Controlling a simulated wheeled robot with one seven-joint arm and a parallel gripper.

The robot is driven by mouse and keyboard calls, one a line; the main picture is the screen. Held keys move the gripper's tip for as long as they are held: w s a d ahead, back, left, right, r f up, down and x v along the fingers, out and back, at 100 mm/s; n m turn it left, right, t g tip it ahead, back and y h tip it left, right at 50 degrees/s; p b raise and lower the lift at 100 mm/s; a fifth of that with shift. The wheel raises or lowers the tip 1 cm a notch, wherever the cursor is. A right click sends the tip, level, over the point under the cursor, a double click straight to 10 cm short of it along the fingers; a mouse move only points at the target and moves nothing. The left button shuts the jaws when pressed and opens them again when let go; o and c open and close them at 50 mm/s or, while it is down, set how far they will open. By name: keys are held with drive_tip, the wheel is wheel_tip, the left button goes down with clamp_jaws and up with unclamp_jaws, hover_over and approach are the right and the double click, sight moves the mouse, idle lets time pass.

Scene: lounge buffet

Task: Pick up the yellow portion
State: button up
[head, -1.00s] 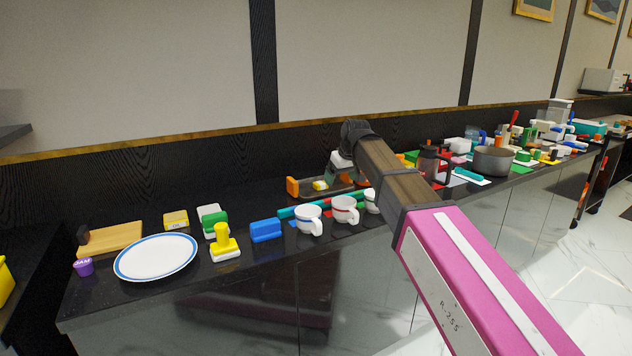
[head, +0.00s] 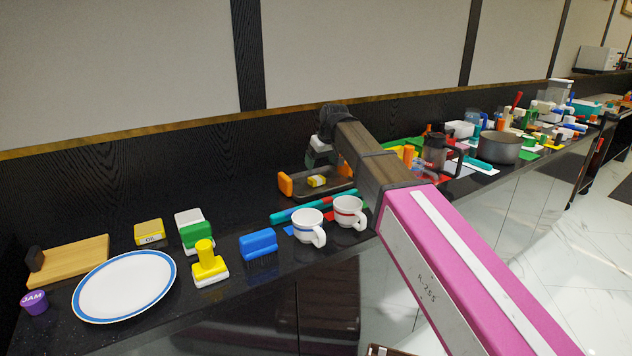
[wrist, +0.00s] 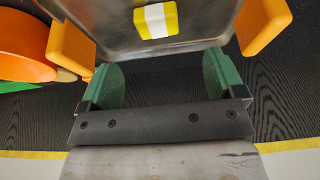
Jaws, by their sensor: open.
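The yellow portion (head: 317,181) is a small yellow block with a white band. It lies in a dark grey tray (head: 340,190) with orange end handles, towards the back of the counter. In the wrist view the portion (wrist: 156,20) is near the top edge, on the shiny metal floor of the tray (wrist: 115,38). My gripper (wrist: 163,82) is open and empty, its two green fingers spread beside the tray's near wall in that view, short of the portion. In the head view my gripper (head: 320,155) is partly hidden behind my wrist, close to the wall behind the tray.
Two white cups (head: 308,226) and a teal bar (head: 300,207) stand in front of the tray. A blue brush (head: 258,244), a yellow-handled stamp-like item (head: 208,262) and a plate (head: 125,284) are to the left. A glass jug (head: 434,153) and a pot (head: 499,147) are to the right.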

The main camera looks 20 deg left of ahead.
sight(317, 178)
drive_tip(key=x, duration=0.8)
drive_tip(key=shift+w+d+f, duration=0.1)
drive_tip(key=shift+w, duration=0.05)
drive_tip(key=shift+c, duration=0.3)
drive_tip(key=c, duration=0.9)
